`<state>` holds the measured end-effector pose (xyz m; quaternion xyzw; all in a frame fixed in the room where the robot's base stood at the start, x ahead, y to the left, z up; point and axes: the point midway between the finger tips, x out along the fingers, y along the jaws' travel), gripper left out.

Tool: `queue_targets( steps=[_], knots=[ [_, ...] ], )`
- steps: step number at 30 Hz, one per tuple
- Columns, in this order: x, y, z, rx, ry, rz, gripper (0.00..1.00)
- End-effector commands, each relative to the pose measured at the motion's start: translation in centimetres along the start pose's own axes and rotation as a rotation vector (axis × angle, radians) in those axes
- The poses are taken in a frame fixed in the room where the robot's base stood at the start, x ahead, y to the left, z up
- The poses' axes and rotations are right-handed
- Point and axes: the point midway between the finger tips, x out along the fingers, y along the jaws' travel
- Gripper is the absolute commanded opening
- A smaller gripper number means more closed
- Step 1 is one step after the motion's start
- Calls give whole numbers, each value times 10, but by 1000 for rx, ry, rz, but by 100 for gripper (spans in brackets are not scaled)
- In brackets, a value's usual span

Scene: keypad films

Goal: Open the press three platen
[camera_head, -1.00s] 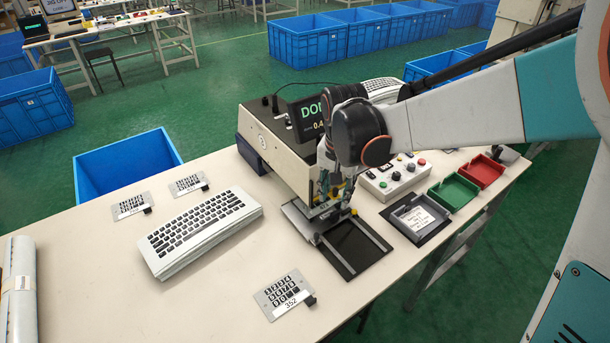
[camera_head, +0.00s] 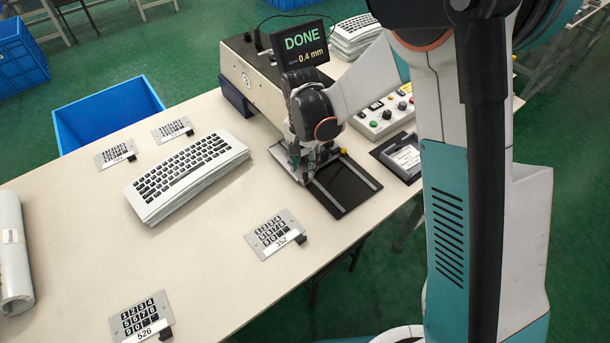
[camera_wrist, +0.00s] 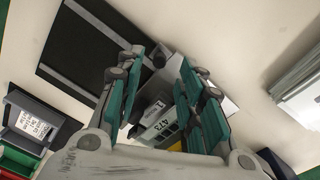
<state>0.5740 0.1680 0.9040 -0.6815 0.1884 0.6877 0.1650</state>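The press (camera_head: 250,75) is a beige machine with a dark top and a display (camera_head: 303,40) reading "DONE" and "0.4 mm". A black plate with two light rails (camera_head: 343,188) lies in front of it. My gripper (camera_head: 306,170) is low at the press front, beside the plate's near-press end, and partly hides the platen area. In the wrist view my gripper's (camera_wrist: 162,62) green-padded fingers are apart. A small dark knob (camera_wrist: 158,60) shows between the fingertips; contact cannot be told. A keypad plate labelled 473 (camera_wrist: 160,122) shows between the fingers, farther down.
Keyboard stack (camera_head: 188,175) and keypad plates 352 (camera_head: 274,233) and 526 (camera_head: 141,317) lie on the table (camera_head: 215,270). A button box (camera_head: 383,115) and a grey tray (camera_head: 402,155) stand right of the press. A blue bin (camera_head: 105,115) is behind the table.

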Motion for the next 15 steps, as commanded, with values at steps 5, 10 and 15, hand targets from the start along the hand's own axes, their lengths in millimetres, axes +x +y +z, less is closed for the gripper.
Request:
queue_targets(
  steps=[5,10,15],
  knots=[
    [30,0,0,0,0,0,35],
    [42,0,0,0,0,0,35],
    [45,0,0,0,0,0,35]
  ],
)
